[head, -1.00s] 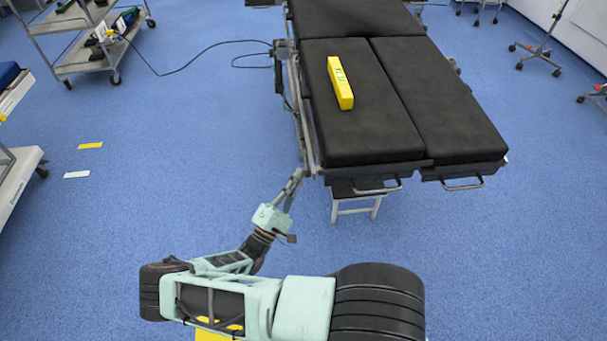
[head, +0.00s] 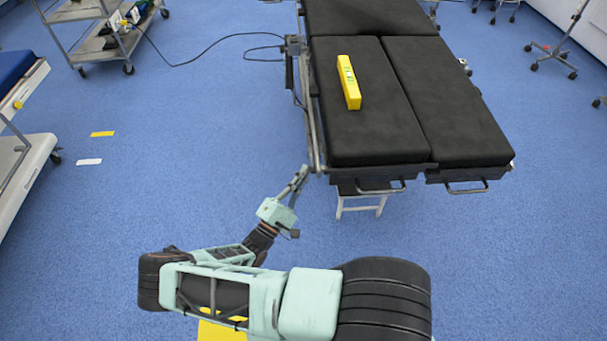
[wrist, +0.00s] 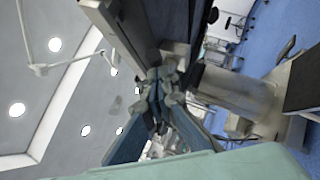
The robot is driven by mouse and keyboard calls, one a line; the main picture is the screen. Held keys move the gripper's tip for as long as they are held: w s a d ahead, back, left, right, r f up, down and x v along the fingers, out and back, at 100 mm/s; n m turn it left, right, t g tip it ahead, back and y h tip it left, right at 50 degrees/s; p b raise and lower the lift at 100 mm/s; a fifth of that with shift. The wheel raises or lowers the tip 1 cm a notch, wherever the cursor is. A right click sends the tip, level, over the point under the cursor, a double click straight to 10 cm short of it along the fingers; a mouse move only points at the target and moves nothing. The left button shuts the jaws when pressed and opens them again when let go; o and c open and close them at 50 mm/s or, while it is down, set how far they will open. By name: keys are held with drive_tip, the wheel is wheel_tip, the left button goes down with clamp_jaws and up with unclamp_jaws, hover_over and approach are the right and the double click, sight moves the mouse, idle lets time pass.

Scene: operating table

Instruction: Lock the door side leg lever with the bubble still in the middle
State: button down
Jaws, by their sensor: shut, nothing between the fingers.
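The operating table's leg section has two black cushions, left (head: 372,125) and right (head: 445,110). A yellow spirit level (head: 349,85) lies lengthwise on the left cushion; its bubble is too small to read. My gripper (head: 303,171) is at the near left corner of the table, just left of the side rail (head: 311,130). Its fingers are closed together and hold nothing. In the wrist view the closed fingertips (wrist: 160,76) are close to the table's underside and metal frame. I cannot make out the leg lever clearly in either view.
A small white step stool (head: 361,204) stands under the table's near end. Metal handles (head: 467,189) stick out from that end. A trolley (head: 105,38) is at the back left, with a cable across the floor. Another bed or cart (head: 22,150) is at left.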

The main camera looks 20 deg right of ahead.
drive_tip(key=w+a+f+b+v, duration=0.1)
drive_tip(key=w+b+v, duration=0.1)
drive_tip(key=v, duration=1)
drive_tip(key=shift+a+f+b, duration=0.25)
drive_tip(key=shift+a+b, duration=0.05)
drive_tip(key=shift+a, duration=0.05)
